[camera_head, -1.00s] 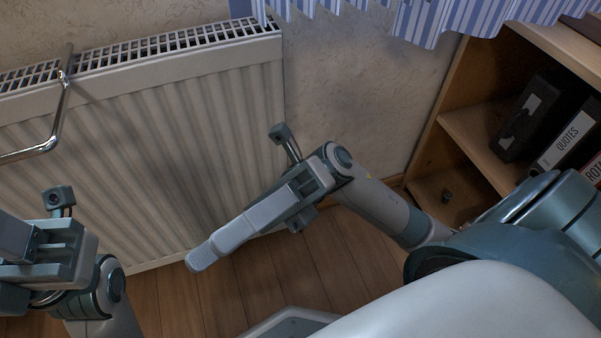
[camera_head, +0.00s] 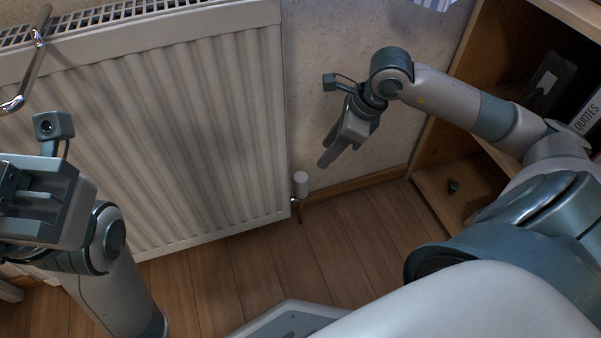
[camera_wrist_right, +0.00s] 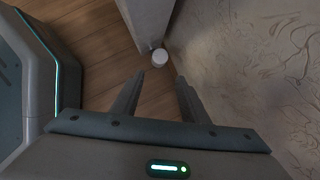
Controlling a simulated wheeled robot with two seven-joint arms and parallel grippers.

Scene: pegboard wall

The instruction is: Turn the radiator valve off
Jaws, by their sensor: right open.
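The radiator valve (camera_head: 301,184) has a white cylindrical head on a copper pipe, at the lower right corner of the white radiator (camera_head: 190,130). In the right wrist view the valve head (camera_wrist_right: 160,57) shows beyond and between my fingertips. My right gripper (camera_head: 328,157) is up and to the right of the valve in the head view, apart from it, pointing down and left. In the right wrist view its fingers (camera_wrist_right: 157,80) are open with nothing between them. My left gripper (camera_head: 30,200) is at the left edge, partly cut off; its fingers are not clear.
A chrome towel rail (camera_head: 32,65) is on the radiator at the upper left. A wooden shelf (camera_head: 440,185) with binders stands to the right, with a small dark object (camera_head: 453,187) on its bottom board. The wooden floor (camera_head: 345,235) near the valve is clear.

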